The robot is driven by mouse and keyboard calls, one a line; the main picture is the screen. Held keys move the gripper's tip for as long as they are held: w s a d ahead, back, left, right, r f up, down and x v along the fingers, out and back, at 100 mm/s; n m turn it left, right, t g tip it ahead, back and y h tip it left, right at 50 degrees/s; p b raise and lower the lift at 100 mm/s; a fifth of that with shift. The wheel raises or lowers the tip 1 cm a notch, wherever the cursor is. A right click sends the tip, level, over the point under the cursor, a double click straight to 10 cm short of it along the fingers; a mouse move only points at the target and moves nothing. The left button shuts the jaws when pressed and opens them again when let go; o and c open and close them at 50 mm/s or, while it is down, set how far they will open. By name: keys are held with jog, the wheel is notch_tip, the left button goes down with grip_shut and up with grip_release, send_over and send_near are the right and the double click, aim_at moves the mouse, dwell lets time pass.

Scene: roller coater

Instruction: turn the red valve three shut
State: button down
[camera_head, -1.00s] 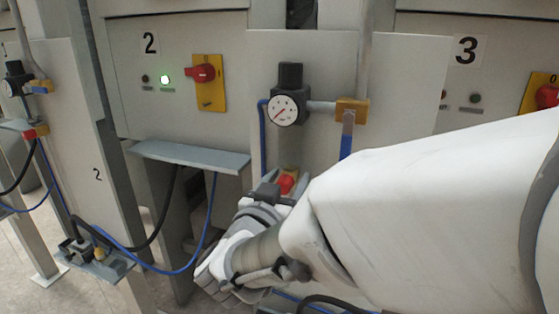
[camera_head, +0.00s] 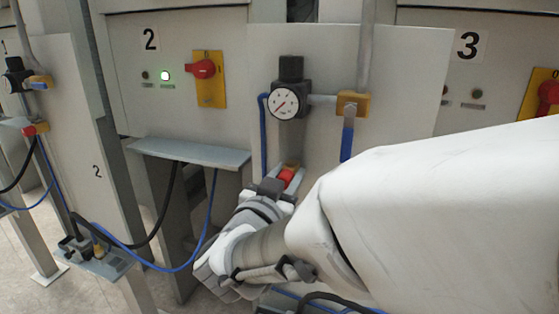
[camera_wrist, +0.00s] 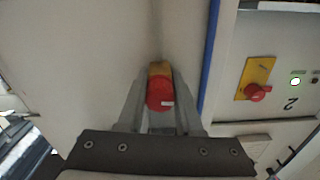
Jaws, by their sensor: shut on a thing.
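A round red valve (camera_wrist: 160,95) with a small pale label sits on a yellow mount on the light grey panel. In the wrist view it lies between the two fingers of my gripper (camera_wrist: 161,82), which is shut on it. In the head view the red valve (camera_head: 286,176) shows just beyond my gripper (camera_head: 277,187), below the gauge and partly hidden by it. No number is readable beside this valve. A blue-handled lever (camera_head: 347,143) on a yellow block hangs straight down above right of it.
A round gauge (camera_head: 285,102) and a blue hose (camera_head: 263,135) are above the valve. Red switches on yellow plates are at station 2 (camera_head: 203,69) and station 3 (camera_head: 549,92). A grey shelf (camera_head: 190,152) juts out left of my gripper.

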jog(key=c, duration=0.6)
grip_release()
